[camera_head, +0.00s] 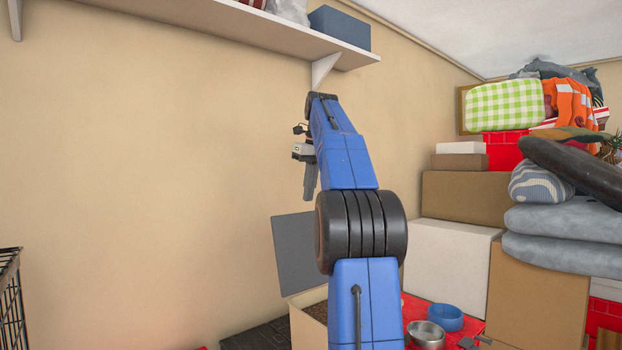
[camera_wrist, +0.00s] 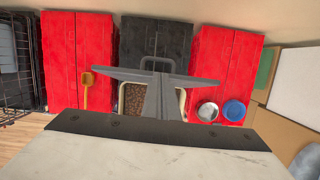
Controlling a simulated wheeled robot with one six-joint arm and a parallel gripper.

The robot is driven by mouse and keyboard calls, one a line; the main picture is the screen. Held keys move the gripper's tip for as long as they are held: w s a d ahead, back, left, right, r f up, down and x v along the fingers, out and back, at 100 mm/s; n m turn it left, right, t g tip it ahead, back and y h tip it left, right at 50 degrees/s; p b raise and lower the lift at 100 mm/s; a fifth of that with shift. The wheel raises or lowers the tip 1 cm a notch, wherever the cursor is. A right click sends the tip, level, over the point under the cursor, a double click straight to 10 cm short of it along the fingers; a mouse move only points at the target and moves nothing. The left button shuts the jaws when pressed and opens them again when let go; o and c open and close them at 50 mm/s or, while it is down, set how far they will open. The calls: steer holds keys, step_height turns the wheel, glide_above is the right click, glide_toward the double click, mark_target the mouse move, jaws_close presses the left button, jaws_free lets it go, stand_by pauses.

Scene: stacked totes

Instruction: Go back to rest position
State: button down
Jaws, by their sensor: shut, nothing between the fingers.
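My blue arm rises up the middle of the head view, and its wrist bends over at the top. My gripper (camera_head: 310,182) hangs downward there, in front of the bare wall and below the shelf. In the wrist view my gripper (camera_wrist: 157,78) is shut with nothing held. Below it, an open box with brown grainy contents (camera_wrist: 134,100) is partly hidden by the fingers.
A shelf (camera_head: 225,32) runs above my arm. Boxes (camera_head: 465,198) and cushions (camera_head: 565,222) are piled at the right. Red totes (camera_wrist: 226,62), a black tote (camera_wrist: 155,38), a metal bowl (camera_wrist: 208,111) and a blue bowl (camera_wrist: 234,110) lie below. A wire crate (camera_head: 10,300) stands left.

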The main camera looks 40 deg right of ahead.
steer(key=shift+v, duration=2.6)
steer(key=shift+a, duration=0.1)
steer(key=s+a+f+n, duration=0.4)
steer(key=a+f+n, duration=0.4)
steer(key=a, duration=0.4)
steer(key=s+a+f+n, duration=0.4)
steer(key=a+f+n, duration=0.2)
steer(key=a+n, duration=0.45)
steer(key=s+a+f+n, duration=0.4)
steer(key=s+f+n, duration=0.2)
steer(key=f, duration=0.4)
steer(key=s+a+f+n+t, duration=0.1)
steer(key=s+a+f+n, duration=0.4)
steer(key=f, duration=0.6)
steer(key=s+a+f+n+t, duration=0.1)
steer(key=s+a+f+n, duration=0.4)
steer(key=s+f+n, duration=0.2)
step_height(320, 180, down, 3)
steer(key=shift+s+f+n, duration=0.15)
steer(key=shift+s+n, duration=0.2)
steer(key=shift+s, duration=0.65)
steer(key=shift+d, duration=0.15)
